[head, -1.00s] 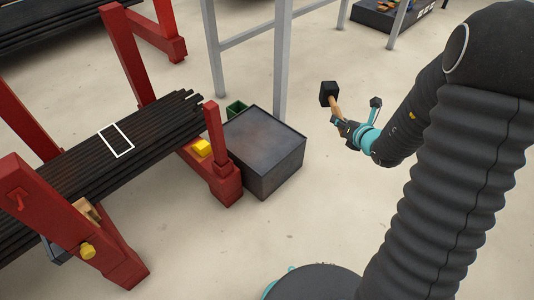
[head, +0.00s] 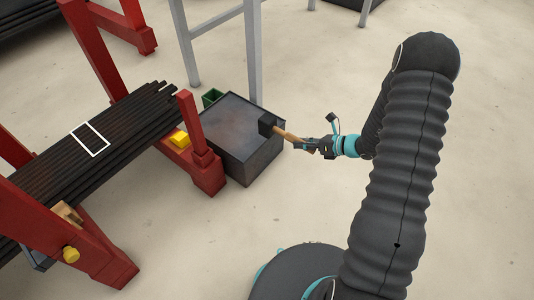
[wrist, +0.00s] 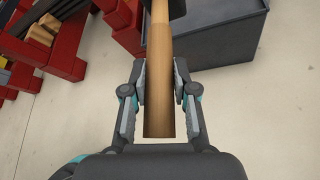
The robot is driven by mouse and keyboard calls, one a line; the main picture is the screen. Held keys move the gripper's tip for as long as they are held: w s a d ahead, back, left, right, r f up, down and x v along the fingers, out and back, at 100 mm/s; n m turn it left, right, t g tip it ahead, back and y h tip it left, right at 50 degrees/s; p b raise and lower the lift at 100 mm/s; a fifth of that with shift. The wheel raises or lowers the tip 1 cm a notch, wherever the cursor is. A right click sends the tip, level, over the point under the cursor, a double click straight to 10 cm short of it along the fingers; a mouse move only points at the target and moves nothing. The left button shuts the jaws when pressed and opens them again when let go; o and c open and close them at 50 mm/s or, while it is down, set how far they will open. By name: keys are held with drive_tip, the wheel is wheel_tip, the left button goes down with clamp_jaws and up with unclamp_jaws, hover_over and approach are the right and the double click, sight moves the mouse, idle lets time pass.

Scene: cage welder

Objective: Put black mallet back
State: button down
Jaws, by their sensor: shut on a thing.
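The black mallet (head: 267,124) has a dark block head and a light wooden handle. My gripper (head: 303,146) is shut on the handle, with the head pointing left, in front of the dark metal box (head: 240,148) as the head view sees it. In the wrist view the handle (wrist: 159,65) runs between both fingers of my gripper (wrist: 160,85), and the head is cut off at the top edge. A white rectangular outline (head: 90,139) lies on black bars (head: 130,115) in the red rack at left. Whether the mallet touches the box is unclear.
Open floor lies in front and right.

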drive_tip(key=w+a+f, duration=0.1)
drive_tip(key=a+f, duration=0.8)
drive_tip(key=shift+w, duration=0.15)
drive_tip(key=shift+f+b, duration=0.25)
drive_tip(key=shift+b, duration=0.15)
drive_tip(key=c, duration=0.9)
unclamp_jaws()
